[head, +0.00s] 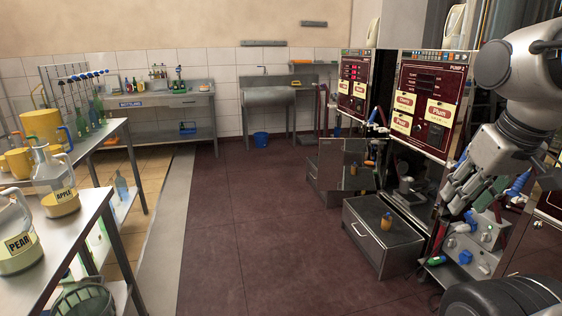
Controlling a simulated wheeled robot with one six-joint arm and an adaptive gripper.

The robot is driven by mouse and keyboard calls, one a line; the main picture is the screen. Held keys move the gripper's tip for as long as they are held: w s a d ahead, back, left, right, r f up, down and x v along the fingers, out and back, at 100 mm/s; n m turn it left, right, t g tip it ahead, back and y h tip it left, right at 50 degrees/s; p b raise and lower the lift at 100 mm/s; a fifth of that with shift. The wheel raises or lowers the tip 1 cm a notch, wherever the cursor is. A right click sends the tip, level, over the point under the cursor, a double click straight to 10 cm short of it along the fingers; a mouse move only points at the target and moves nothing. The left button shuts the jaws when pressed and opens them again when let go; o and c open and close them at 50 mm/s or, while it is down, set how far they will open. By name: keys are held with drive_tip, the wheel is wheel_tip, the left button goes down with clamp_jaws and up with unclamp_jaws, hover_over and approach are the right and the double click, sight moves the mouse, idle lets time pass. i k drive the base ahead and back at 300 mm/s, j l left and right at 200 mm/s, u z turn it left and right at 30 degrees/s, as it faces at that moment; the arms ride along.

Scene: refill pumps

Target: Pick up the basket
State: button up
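A greenish basket (88,298) with dark slats shows at the bottom left. It sits low, below the top of the steel table (95,213), and the bottom frame edge cuts it off. What is inside it is unclear. My gripper (453,200) hangs at the right of the view in front of the pump cabinets, far from the basket. I see nothing held in it, but its finger gap is not clear.
Jugs labelled PEAR (20,245) and APPLE (62,200) stand on the left table. The open dark red floor (250,235) lies between it and the pumps. A low steel box (380,240) bearing a small orange item stands at the right. A blue bucket (261,140) is at the back.

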sight(385, 224)
drive_tip(key=i+j, duration=0.1)
drive_tip(key=i, duration=0.65)
drive_tip(key=i+j, duration=0.15)
drive_tip(key=i, duration=0.65)
drive_tip(key=i+l+z, duration=0.1)
drive_tip(key=i+z, duration=0.85)
drive_tip(key=i+j+z, duration=0.3)
drive_tip(key=i+z, duration=0.2)
drive_tip(key=k, duration=0.05)
